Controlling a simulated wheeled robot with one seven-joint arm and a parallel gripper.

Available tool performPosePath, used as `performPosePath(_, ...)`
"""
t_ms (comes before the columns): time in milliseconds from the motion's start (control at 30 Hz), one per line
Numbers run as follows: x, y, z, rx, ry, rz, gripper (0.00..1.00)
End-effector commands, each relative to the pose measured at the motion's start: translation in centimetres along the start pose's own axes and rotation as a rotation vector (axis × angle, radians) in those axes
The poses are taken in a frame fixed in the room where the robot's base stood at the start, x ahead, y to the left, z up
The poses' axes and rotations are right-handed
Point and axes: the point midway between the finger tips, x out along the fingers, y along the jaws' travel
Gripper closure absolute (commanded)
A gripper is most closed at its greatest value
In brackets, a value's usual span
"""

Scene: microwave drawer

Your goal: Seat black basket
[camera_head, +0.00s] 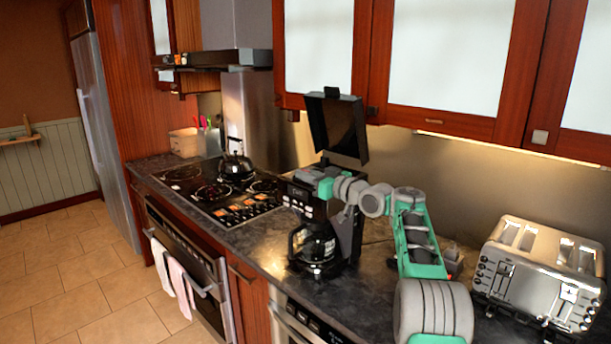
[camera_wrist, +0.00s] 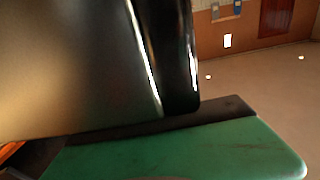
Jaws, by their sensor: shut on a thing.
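A black coffee maker (camera_head: 300,196) stands on the counter with its lid (camera_head: 338,125) raised and a glass carafe (camera_head: 313,246) in its lower bay. My gripper (camera_head: 318,180) is at the top of the coffee maker, below the raised lid. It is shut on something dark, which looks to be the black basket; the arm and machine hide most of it. I cannot tell whether the basket rests in the machine. In the wrist view, a large dark glossy panel (camera_wrist: 90,70) fills the left, close above a green part of my gripper.
A metal toaster (camera_head: 535,270) stands on the counter to the right. A stove (camera_head: 220,190) with a black kettle (camera_head: 236,163) is to the left. Wall cabinets (camera_head: 440,60) hang above, close to the lid. Open floor (camera_head: 75,270) lies at the left.

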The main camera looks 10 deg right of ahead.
Motion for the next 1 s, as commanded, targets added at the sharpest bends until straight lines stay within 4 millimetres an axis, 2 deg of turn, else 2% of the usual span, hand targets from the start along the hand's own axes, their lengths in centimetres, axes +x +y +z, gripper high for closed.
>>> performPosePath(100, 0.0, 0.0, 0.4, -0.001, 0.001, 0.000, 1.00)
performPosePath(133, 0.0, 0.0, 0.3, -0.001, 0.001, 0.000, 0.90)
performPosePath(433, 0.0, 0.0, 0.5, 0.002, -0.003, -0.001, 0.66)
performPosePath(667, 0.0, 0.0, 0.7, 0.004, -0.005, -0.001, 0.66)
performPosePath(767, -0.7, 0.1, 0.9, 0.005, -0.006, 0.001, 0.66)
performPosePath(1000, -5.4, 0.2, 0.9, 0.001, -0.002, 0.005, 0.66)
